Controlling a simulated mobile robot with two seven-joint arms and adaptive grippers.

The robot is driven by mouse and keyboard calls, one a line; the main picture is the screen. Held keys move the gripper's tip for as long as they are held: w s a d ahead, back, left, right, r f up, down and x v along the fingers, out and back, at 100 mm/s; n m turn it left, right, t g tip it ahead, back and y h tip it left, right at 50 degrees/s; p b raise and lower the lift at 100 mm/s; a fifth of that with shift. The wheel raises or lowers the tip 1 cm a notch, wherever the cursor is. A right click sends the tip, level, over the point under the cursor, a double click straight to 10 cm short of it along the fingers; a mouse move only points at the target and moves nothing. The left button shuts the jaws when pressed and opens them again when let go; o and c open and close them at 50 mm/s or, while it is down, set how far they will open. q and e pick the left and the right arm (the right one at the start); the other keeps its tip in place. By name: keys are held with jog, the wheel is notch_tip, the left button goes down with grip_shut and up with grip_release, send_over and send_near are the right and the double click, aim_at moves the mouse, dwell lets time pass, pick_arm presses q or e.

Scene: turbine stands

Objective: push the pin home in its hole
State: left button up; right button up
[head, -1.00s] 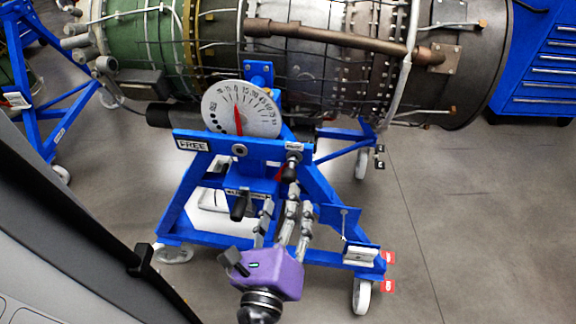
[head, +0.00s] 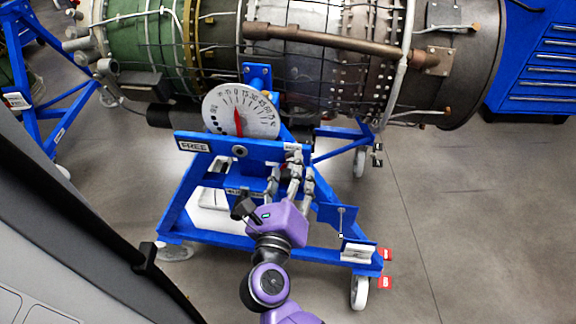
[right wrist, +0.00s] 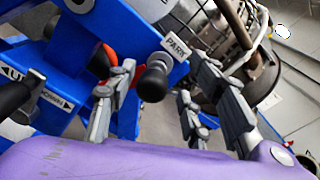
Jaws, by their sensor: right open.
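The pin (right wrist: 153,84) shows a round black knob at the PARK label (right wrist: 176,46) on the blue stand in the right wrist view. How deep it sits in its hole cannot be told. My right gripper (head: 289,167) is open in front of the stand's blue crossbar (head: 215,146). Its fingers stand on either side of the knob, with a gap visible on both sides in the right wrist view. Another round hole (head: 240,151) is beside the FREE label (head: 193,146). My left gripper is not in view.
The dial (head: 241,111) with a red needle is above the crossbar. The turbine engine (head: 300,60) lies behind it. A lower blue beam (head: 325,256) and a wheel (head: 359,291) are near my right arm. Open floor (head: 470,220) lies to the right.

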dwell(0.8)
grip_shut()
